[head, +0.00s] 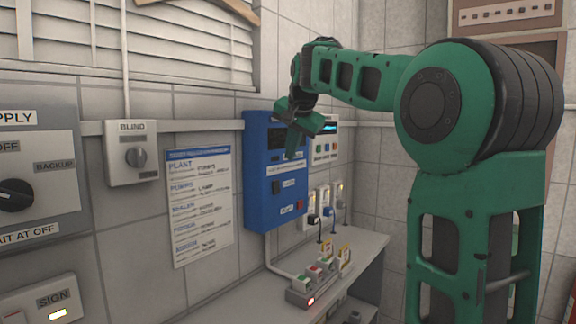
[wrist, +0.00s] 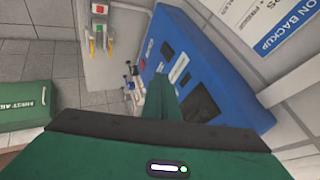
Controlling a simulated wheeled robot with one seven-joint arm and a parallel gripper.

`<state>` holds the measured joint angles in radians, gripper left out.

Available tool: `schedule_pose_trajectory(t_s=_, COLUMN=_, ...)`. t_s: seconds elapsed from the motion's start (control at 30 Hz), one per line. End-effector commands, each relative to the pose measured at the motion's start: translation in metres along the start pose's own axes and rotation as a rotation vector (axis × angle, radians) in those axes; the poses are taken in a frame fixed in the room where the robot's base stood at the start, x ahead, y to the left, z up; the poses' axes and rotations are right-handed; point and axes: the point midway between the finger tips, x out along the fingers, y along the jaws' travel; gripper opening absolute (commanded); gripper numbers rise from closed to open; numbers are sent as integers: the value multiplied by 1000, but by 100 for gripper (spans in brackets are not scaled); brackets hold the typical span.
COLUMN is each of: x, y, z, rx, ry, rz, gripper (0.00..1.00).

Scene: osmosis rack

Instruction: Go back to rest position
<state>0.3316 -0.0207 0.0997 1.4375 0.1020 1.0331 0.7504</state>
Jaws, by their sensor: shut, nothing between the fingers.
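My gripper (head: 296,148) is shut and empty at the end of my green arm in the head view. It hangs in front of the upper right part of the blue wall panel (head: 262,195) and hides some of it. In the wrist view my gripper's fingers (wrist: 163,103) are together, in front of the blue panel (wrist: 205,85). I cannot tell whether the fingers touch the panel. My arm is bent, with its forearm reaching left toward the wall.
A counter (head: 352,262) below carries a switch block (head: 310,290) with a lit red light. Plugs and cables (head: 325,215) stand beside the panel. A green first aid box (wrist: 25,107) is at left in the wrist view.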

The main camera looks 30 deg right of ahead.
Motion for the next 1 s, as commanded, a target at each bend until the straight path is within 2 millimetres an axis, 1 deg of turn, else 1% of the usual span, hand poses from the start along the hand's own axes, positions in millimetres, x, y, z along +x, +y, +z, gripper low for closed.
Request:
schedule_pose_trajectory(t_s=0.17, x=-6, y=-1, z=0, rx=1, ry=-1, rz=1, gripper=0)
schedule_pose_trajectory(t_s=0.63, x=-5, y=-1, z=0, rx=1, ry=-1, rz=1, gripper=0)
schedule_pose_trajectory(t_s=0.73, x=-4, y=7, z=4, rx=-10, ry=-7, rz=13, gripper=0)
schedule_pose_trajectory(t_s=0.77, x=-2, y=13, z=7, rx=-17, ry=-11, rz=22, gripper=0)
schedule_pose_trajectory(t_s=0.87, x=4, y=45, z=24, rx=-59, ry=-38, rz=68, gripper=0)
schedule_pose_trajectory(t_s=0.97, x=12, y=95, z=52, rx=-123, ry=-87, rz=131, gripper=0)
schedule_pose_trajectory(t_s=1.0, x=15, y=117, z=65, rx=-150, ry=-110, rz=157, gripper=0)
